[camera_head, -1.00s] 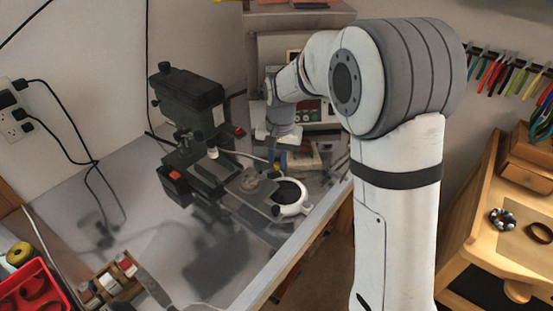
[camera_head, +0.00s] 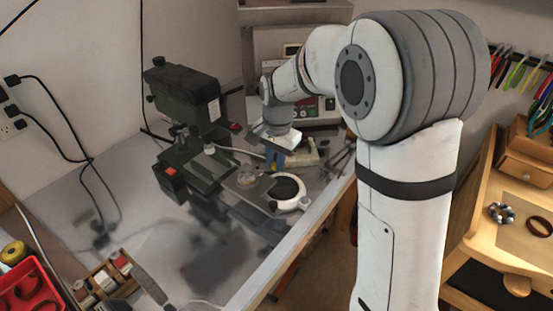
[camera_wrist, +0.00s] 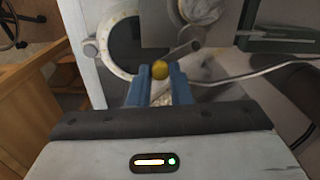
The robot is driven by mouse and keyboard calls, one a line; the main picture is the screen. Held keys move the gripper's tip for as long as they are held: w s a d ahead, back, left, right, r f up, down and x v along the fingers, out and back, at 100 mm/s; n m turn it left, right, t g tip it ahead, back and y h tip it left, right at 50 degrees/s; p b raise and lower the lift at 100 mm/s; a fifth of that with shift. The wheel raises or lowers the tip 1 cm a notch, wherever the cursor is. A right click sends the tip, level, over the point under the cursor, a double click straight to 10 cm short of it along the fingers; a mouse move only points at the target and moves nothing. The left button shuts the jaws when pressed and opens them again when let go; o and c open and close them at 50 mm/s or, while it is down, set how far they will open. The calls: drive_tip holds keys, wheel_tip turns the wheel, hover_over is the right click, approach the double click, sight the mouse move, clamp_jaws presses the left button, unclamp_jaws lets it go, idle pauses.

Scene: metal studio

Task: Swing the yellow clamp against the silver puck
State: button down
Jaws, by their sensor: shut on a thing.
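The yellow clamp's knob (camera_wrist: 160,70) sits between my blue fingertips in the wrist view. A thin metal lever (camera_wrist: 181,52) runs from it up and right to a pivot over a grey plate. The silver puck (camera_wrist: 202,9) lies on that plate at the top edge, partly cut off. A small gap shows between lever and puck in this view. In the head view the puck (camera_head: 246,178) shows small on the plate; the clamp is too small or hidden there. My gripper (camera_head: 273,160) is shut on the yellow knob.
A white ring with a dark centre (camera_head: 304,201) stands beside the plate, close to the bench's front edge. A dark green machine (camera_head: 183,92) rises left of it. A grey cable (camera_wrist: 255,76) passes right of my fingers.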

drive_tip(key=c, duration=1.3)
unclamp_jaws()
drive_tip(key=r, duration=0.8)
drive_tip(key=shift+s+d+b, duration=0.1)
drive_tip(key=shift+d+b, duration=0.1)
drive_tip(key=shift+b, duration=0.1)
drive_tip(key=shift+f, duration=0.1)
drive_tip(key=s+d+n+t, duration=0.1)
drive_tip(key=s+d+n, duration=0.1)
drive_tip(key=s+d, duration=0.2)
drive_tip(key=s+d+f+n, duration=0.1)
drive_tip(key=s+d, duration=0.4)
drive_tip(key=s, duration=0.5)
drive_tip(key=s+d+n+t, duration=0.1)
drive_tip(key=s+d+n, duration=0.2)
drive_tip(key=s+d, duration=0.2)
drive_tip(key=shift+s+d+f+n+t+h, duration=0.1)
drive_tip(key=shift+s+d+n+t+h, duration=0.05)
drive_tip(key=shift+s, duration=0.55)
drive_tip(key=shift+s+d+f+n+t+h, duration=0.1)
drive_tip(key=shift+s+n+t+h, duration=0.05)
drive_tip(key=shift+s, duration=0.5)
